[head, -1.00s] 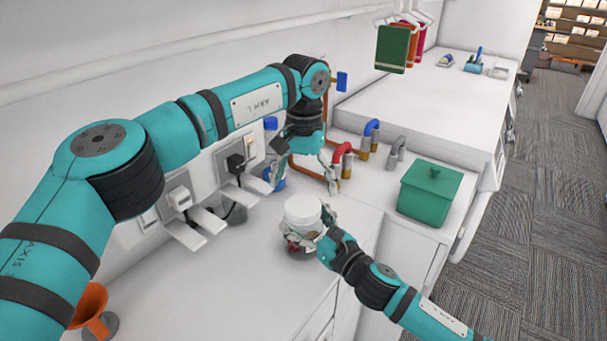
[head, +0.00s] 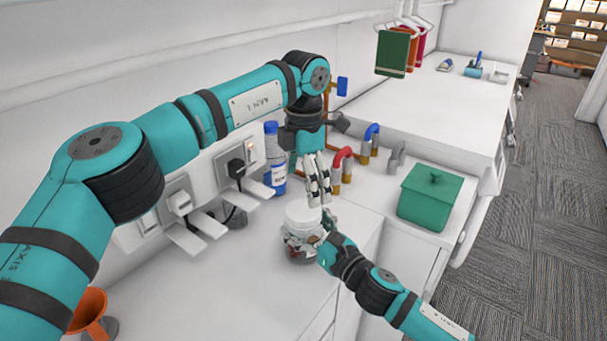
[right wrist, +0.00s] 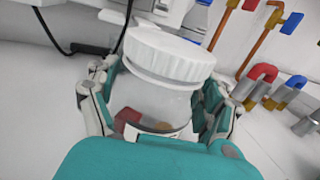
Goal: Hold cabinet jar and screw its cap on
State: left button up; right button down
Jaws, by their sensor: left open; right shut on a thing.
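The clear jar (right wrist: 150,103) stands upright on the white counter with a few small red and brown items inside. Its white ribbed cap (right wrist: 170,53) sits on the jar's mouth; whether it is tight I cannot tell. The cap (head: 303,211) also shows in the head view. My right gripper (head: 303,243) is shut around the jar's body, its fingers on both sides of the glass in the right wrist view (right wrist: 155,105). My left gripper (head: 319,198) is open and empty, fingers pointing down just above and slightly right of the cap in the head view.
A green lidded box (head: 430,197) stands at the right. Red and blue pipe bends (head: 342,160) rise behind the jar. A blue-capped bottle (head: 275,165) and wall sockets with plugs (head: 235,170) are at the left. An orange funnel (head: 90,308) is at front left.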

aim_at(303, 210)
pick_arm(q)
jog(key=n, duration=0.7)
jog(key=shift+r, duration=0.25)
jog(key=n, duration=0.7)
jog(key=shift+s+r, duration=0.1)
jog(key=shift+r, duration=0.05)
jog(key=n, duration=0.7)
jog(key=shift+r, duration=0.2)
jog(key=n, duration=0.6)
jog(key=shift+r+n, duration=0.15)
jog(key=shift+n, duration=0.15)
jog(key=shift+a+f, duration=0.1)
jog(key=shift+f, duration=3.9)
